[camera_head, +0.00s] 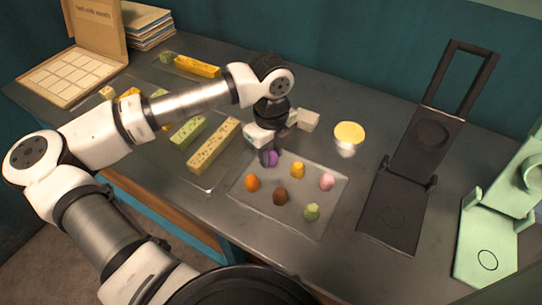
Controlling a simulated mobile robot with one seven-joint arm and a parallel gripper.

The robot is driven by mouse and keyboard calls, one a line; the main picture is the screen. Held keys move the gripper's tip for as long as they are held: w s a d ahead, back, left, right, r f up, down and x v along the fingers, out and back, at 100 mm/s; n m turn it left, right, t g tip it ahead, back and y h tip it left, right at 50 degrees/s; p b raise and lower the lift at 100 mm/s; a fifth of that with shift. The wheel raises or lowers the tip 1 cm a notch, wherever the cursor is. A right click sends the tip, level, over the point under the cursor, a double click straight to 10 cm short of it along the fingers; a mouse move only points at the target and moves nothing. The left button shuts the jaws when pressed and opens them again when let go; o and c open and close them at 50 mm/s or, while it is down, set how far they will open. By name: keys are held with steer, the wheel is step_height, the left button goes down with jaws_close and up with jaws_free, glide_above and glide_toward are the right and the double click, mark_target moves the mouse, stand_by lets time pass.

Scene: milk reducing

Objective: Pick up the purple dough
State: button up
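The purple dough (270,158) is a small rounded lump at the back left of a clear tray (297,222) on the grey table. My gripper (266,152) reaches down over the tray from above and is right at the purple dough, partly covering it. The fingers are small and dark here, so I cannot tell whether they are closed on the dough or only beside it. Other dough lumps share the tray: orange (252,182), yellow (297,170), brown (280,197), pink (326,181) and green (312,212).
A black press (411,170) and a pale green press (500,215) stand to the right. A yellow-topped cup (348,136) is behind the tray. Dough bars (214,146) lie on a tray to the left, partly under my arm. A wooden mold box (75,75) is at the far left.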

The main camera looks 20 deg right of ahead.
steer(key=c, duration=0.4)
steer(key=shift+r, duration=0.1)
